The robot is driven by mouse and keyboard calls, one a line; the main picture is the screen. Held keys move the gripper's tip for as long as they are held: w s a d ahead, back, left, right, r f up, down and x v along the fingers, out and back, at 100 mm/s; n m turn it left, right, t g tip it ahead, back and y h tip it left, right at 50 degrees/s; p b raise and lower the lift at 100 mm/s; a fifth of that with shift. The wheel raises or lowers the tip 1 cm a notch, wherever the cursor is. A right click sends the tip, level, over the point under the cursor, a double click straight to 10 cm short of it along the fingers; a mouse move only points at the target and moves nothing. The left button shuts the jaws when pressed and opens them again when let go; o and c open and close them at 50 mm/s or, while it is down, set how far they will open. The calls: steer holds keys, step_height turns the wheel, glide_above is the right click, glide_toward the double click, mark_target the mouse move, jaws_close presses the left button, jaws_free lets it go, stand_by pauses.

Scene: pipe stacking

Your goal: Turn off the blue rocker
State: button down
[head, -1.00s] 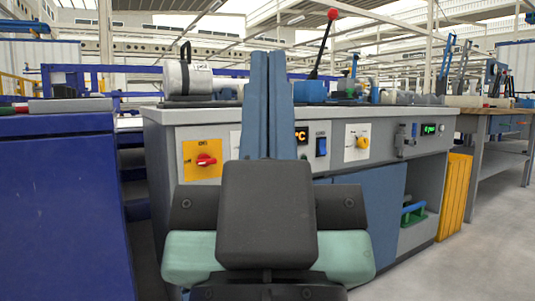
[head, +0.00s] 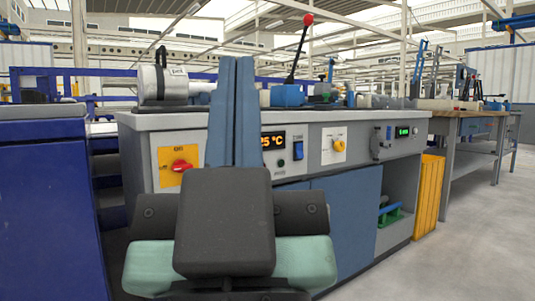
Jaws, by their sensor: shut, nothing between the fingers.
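The blue rocker (head: 298,150) is a small upright blue switch on the grey front panel of the machine cabinet, right of an orange temperature display (head: 273,141). Its on or off position is too small to tell. My gripper (head: 236,62) stands upright in front of the cabinet, its two blue-grey fingers together with nothing between them. The fingertips are left of the rocker and higher in the picture, apart from it. The fingers hide part of the panel left of the display.
A red knob on a yellow plate (head: 180,166) is left of my gripper. A yellow knob (head: 339,146) and a green display (head: 402,132) are right of the rocker. A dark blue cabinet (head: 45,205) stands at left. The floor (head: 440,265) at right is clear.

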step_height(320, 180, up, 32)
steer(key=p, duration=3.1)
steer(key=shift+p, duration=0.4)
steer(key=shift+w, duration=0.1)
